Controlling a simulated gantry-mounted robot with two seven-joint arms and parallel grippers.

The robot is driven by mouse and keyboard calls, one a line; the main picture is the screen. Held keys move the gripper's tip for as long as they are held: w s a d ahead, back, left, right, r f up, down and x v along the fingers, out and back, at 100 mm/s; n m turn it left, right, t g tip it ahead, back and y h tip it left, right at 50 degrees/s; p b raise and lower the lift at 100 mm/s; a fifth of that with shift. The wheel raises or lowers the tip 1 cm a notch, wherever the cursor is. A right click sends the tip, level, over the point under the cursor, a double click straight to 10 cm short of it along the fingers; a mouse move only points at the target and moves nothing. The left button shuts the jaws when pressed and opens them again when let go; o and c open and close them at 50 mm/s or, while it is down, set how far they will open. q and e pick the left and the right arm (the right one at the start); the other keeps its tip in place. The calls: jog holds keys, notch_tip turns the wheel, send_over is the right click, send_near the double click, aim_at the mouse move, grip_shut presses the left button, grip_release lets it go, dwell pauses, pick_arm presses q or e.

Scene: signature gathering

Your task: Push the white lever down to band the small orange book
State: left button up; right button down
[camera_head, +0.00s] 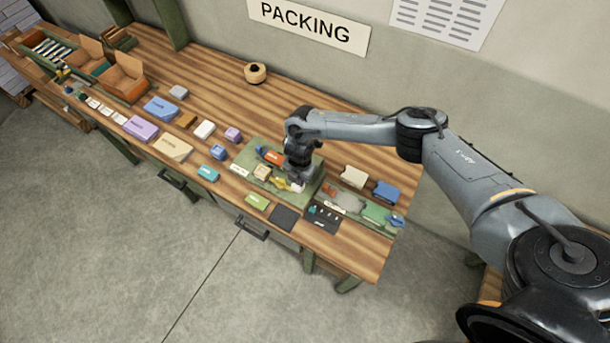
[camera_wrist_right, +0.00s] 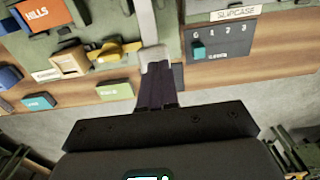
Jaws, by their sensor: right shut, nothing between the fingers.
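My right gripper (camera_head: 295,180) is shut, pointing down over the green board (camera_head: 320,166) on the bench. In the right wrist view its closed fingers (camera_wrist_right: 156,82) meet the white lever (camera_wrist_right: 155,58) at their tips. I cannot tell whether they press on it. The white lever also shows in the head view (camera_head: 297,187), partly hidden by the gripper. An orange book marked HILLS (camera_wrist_right: 39,13) lies on the board and also shows in the head view (camera_head: 272,157). A yellow piece (camera_wrist_right: 115,52) sits beside a tan block (camera_wrist_right: 68,63). My left gripper is not in view.
A dark slipcase panel (camera_wrist_right: 219,39) with numbered marks lies right of the lever in the wrist view. A green book (camera_head: 257,201) and a dark pad (camera_head: 284,218) lie near the front edge. Several other books and open boxes (camera_head: 122,76) fill the left of the bench.

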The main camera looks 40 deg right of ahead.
jog(key=shift+f+b, duration=0.4)
jog(key=shift+f, duration=0.05)
jog(key=shift+f+b, duration=0.5)
jog(key=shift+f, duration=0.2)
jog(key=shift+f+b, duration=0.6)
jog(key=shift+f, duration=0.15)
jog(key=shift+f+b, duration=0.5)
jog(key=shift+f, duration=0.15)
jog(key=shift+f+b, duration=0.6)
jog(key=shift+f, duration=0.15)
dwell(0.6)
